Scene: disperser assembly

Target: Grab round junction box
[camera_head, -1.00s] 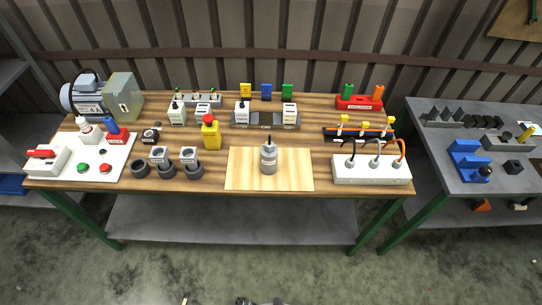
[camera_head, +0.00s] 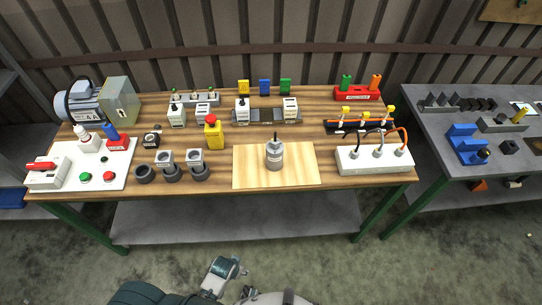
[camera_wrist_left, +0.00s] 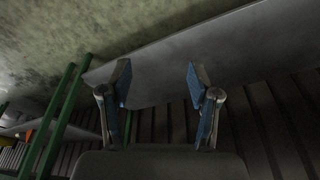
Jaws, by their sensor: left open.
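A grey cylindrical part with a dark stem (camera_head: 275,153) stands upright on the light wooden board (camera_head: 250,178) at the middle of the table. Several dark round parts, such as a low dark ring (camera_head: 145,174), stand at the front left. I cannot tell for certain which one is the round junction box. My left gripper (camera_wrist_left: 158,80) is open and empty in the left wrist view, its blue-padded fingers spread wide. In the head view my left arm is low at the bottom edge, in front of the table and away from these parts. My right gripper is not in view.
A white socket box (camera_head: 375,160) is at the right. A grey lower shelf (camera_head: 235,222) runs under the table. A grey side table stands right.

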